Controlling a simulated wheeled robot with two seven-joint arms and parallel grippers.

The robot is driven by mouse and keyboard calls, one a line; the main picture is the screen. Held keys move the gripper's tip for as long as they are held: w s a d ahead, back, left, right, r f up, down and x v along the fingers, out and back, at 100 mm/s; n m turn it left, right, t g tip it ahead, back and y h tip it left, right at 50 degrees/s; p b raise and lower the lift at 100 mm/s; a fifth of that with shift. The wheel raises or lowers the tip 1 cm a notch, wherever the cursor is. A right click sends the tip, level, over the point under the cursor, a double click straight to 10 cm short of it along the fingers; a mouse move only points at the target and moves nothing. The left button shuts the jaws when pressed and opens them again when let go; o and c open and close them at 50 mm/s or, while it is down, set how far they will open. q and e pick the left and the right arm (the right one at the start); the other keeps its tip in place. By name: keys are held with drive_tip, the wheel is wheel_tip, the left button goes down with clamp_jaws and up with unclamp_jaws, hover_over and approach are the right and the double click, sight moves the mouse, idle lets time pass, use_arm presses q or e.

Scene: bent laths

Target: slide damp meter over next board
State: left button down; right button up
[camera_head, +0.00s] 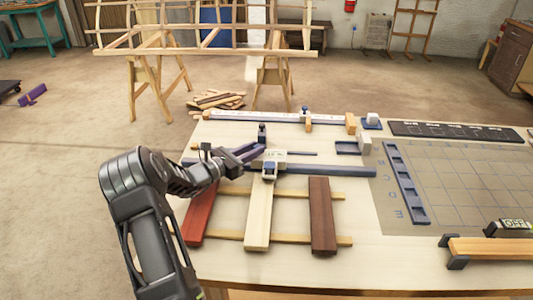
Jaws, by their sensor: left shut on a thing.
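The damp meter (274,161), a pale block with a blue front, sits on a long blue-grey rail (330,171). It stands at the far end of the middle, pale board (259,217). A red board (201,218) lies to its left and a dark brown board (322,217) to its right. My left gripper (256,151) reaches in from the left and is shut at the meter's left side; the exact contact is too small to see. My right gripper is not in view.
The boards lie across two thin wooden strips (335,241). Behind are a long ruled bar (250,117) and a small black upright piece (262,133).

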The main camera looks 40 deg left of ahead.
use_arm(q)
drive_tip(key=shift+s+a, duration=0.55)
drive_tip(key=shift+a, duration=0.2)
drive_tip(key=c, duration=1.3)
unclamp_jaws()
drive_tip(key=shift+o, duration=0.2)
drive_tip(key=s, duration=0.2)
drive_tip(key=s+b, duration=0.1)
drive_tip(key=s, duration=0.2)
drive_tip(key=s+a, duration=0.1)
drive_tip(key=s, duration=0.1)
drive_tip(key=shift+s+b, duration=0.3)
drive_tip(key=shift+s, duration=0.05)
